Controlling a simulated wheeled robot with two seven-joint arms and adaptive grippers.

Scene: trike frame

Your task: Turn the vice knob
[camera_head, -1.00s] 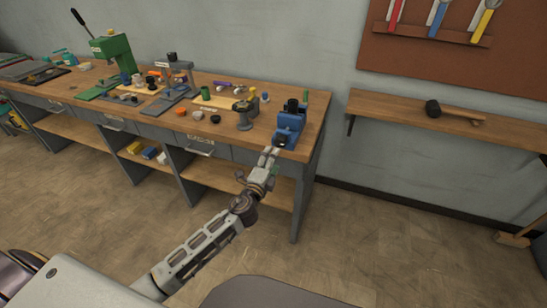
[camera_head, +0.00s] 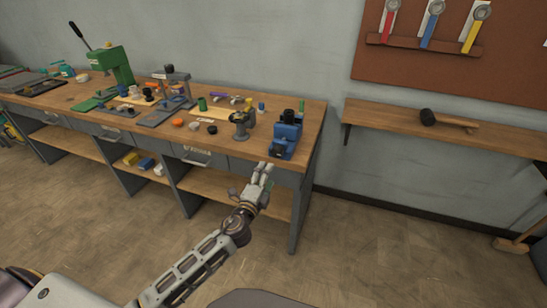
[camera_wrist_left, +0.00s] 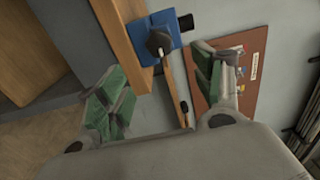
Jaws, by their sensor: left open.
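The blue vice (camera_head: 287,135) stands at the right front corner of the workbench. A dark round knob (camera_wrist_left: 159,42) shows on the vice's near side in the left wrist view, with the blue vice body (camera_wrist_left: 160,28) behind it. My left gripper (camera_head: 264,170) is just in front of the bench's front edge, below and left of the vice, and apart from it. In the left wrist view its green-padded fingers (camera_wrist_left: 158,85) are spread wide and empty, with the knob ahead between them. My right gripper is not in view.
The wooden workbench (camera_head: 225,152) holds a dark grey bench tool (camera_head: 241,124) left of the vice, small parts and a green press (camera_head: 112,62). A wall shelf (camera_head: 390,118) with a mallet is at right. The floor before the bench is clear.

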